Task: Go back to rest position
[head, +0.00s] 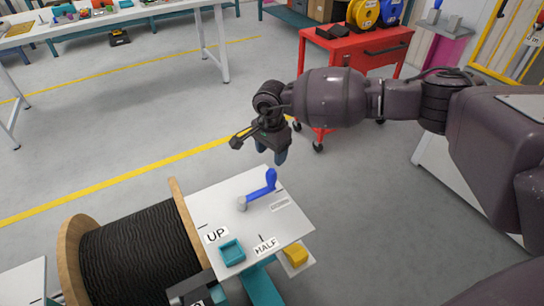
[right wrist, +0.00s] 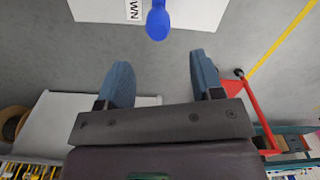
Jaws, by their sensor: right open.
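My right gripper (head: 272,158) hangs above and just behind the white panel (head: 220,198) in the head view, with its arm coming in from the right. In the right wrist view its two blue-grey fingers (right wrist: 162,82) stand apart with nothing between them. A blue crank handle (head: 268,183) on a grey pivot sits on the panel. Its rounded blue end also shows in the right wrist view (right wrist: 158,22), beyond the fingertips and apart from them. My left gripper does not show.
A large wooden reel of black cable (head: 140,245) stands left of the panel. The panel carries UP and HALF labels and a teal square tray (head: 232,252); a yellow block (head: 297,254) is beside it. A red cart (head: 355,55) stands behind my right arm. Grey floor is open behind the panel.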

